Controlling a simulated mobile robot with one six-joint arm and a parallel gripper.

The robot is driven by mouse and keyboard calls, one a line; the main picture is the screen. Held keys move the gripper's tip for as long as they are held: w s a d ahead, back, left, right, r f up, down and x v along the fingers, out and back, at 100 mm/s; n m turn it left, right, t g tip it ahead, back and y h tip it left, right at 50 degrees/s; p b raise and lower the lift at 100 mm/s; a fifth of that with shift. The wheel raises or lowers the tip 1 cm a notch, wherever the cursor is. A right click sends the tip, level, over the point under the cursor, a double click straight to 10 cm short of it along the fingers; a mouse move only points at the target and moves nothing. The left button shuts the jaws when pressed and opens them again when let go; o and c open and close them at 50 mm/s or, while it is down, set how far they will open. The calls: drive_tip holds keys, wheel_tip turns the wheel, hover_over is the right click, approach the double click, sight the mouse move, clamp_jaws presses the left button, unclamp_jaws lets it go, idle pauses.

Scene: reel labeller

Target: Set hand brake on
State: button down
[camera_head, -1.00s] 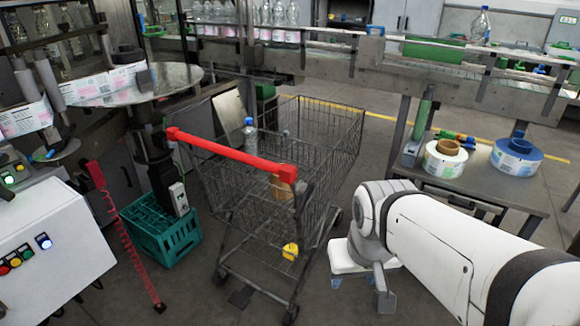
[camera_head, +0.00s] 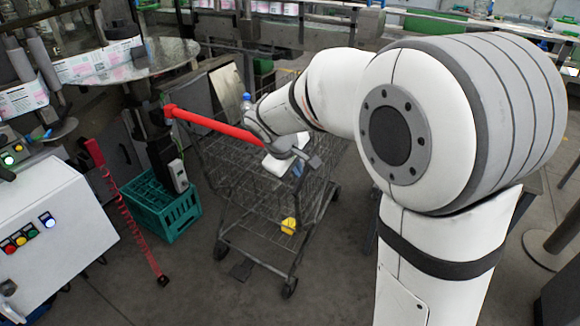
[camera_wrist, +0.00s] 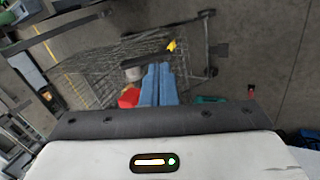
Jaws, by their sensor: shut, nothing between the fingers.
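A wire shopping cart (camera_head: 230,180) with a red handle bar (camera_head: 215,127) stands on the floor. A small yellow part (camera_head: 288,226) sits low on the cart's near side; I cannot tell for sure that it is the hand brake, or its setting. It also shows in the wrist view (camera_wrist: 171,46). My gripper (camera_head: 297,170) is over the cart, to the right of the red handle and above the yellow part in the picture. In the wrist view its blue fingers (camera_wrist: 158,84) are together and empty, apart from the yellow part. The red handle (camera_wrist: 129,97) shows beside them.
A teal crate (camera_head: 160,208) stands left of the cart. A round metal table (camera_head: 150,62) is behind. My arm hides the right side.

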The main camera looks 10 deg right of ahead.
sight(296, 186)
drive_tip(key=shift+n+t, duration=0.3)
drive_tip(key=shift+n, duration=0.6)
drive_tip(key=w+a, duration=0.1)
drive_tip(key=w, duration=0.1)
drive_tip(key=w+a+f, duration=0.1)
drive_tip(key=w+a, duration=0.1)
drive_tip(key=shift+a, duration=0.25)
drive_tip(key=p+x, duration=0.1)
drive_tip(key=x, duration=1.3)
drive_tip(key=shift+d, duration=0.15)
drive_tip(key=shift+f+b, duration=0.1)
drive_tip(key=shift+b, duration=0.25)
